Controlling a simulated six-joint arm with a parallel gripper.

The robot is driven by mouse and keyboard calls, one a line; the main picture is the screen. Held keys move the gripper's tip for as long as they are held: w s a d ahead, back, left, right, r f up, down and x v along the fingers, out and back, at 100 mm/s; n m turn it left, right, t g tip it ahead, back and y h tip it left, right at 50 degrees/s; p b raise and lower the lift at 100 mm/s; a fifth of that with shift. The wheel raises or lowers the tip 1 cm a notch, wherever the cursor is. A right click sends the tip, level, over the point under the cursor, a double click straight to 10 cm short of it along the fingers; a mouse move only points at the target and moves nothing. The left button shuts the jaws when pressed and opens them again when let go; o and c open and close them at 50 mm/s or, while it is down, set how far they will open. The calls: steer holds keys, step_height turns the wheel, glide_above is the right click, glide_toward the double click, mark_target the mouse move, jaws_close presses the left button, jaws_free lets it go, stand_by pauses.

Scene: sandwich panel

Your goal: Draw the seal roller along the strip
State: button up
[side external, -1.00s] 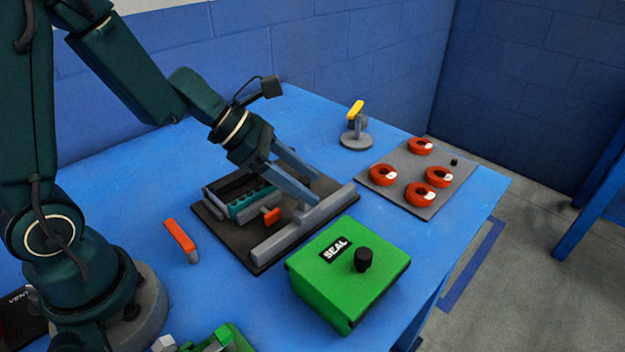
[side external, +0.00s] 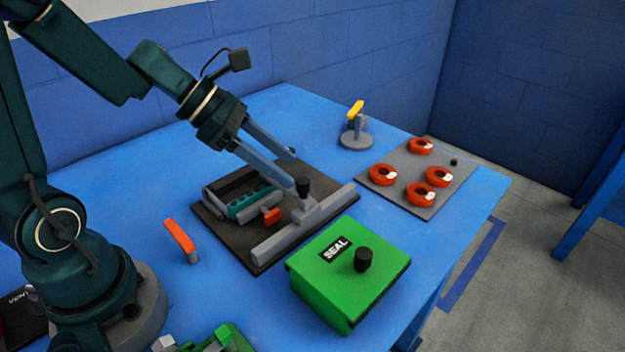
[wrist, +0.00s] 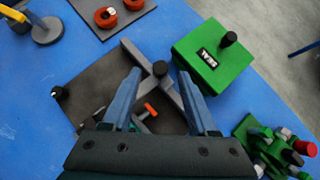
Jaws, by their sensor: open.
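My gripper (side external: 292,172) is open and empty above the dark plate (side external: 232,243), its fingers angled down. A teal-and-black block (side external: 240,196) with a small red lever (side external: 271,216) sits behind the bar. I cannot clearly tell the strip from these parts.
A green box (side external: 330,295) marked SEAL, with a black knob, stands in front of the plate. A grey board (side external: 400,197) with several orange rings is at right. A yellow-handled stand (side external: 355,125) is behind, and an orange-handled piece (side external: 180,237) is at left.

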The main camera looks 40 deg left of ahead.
mark_target(303, 180)
steer(key=m, duration=0.2)
steer(key=shift+s+d+r+m, duration=0.2)
steer(key=shift+d+m, duration=0.1)
steer(key=shift+d, duration=0.1)
steer(key=w+m+g+y, duration=0.1)
steer(key=m+g+y, duration=0.1)
steer(key=m, duration=0.9)
steer(key=w+d+m+g+y, duration=0.1)
steer(key=m+g+y, duration=0.1)
steer(key=m, duration=0.9)
steer(key=w+r+m+g+y, duration=0.1)
steer(key=m+g+y, duration=0.1)
steer(key=m, duration=0.9)
steer(key=shift+d, duration=0.35)
steer(key=shift+f, duration=2.5)
jaws_close()
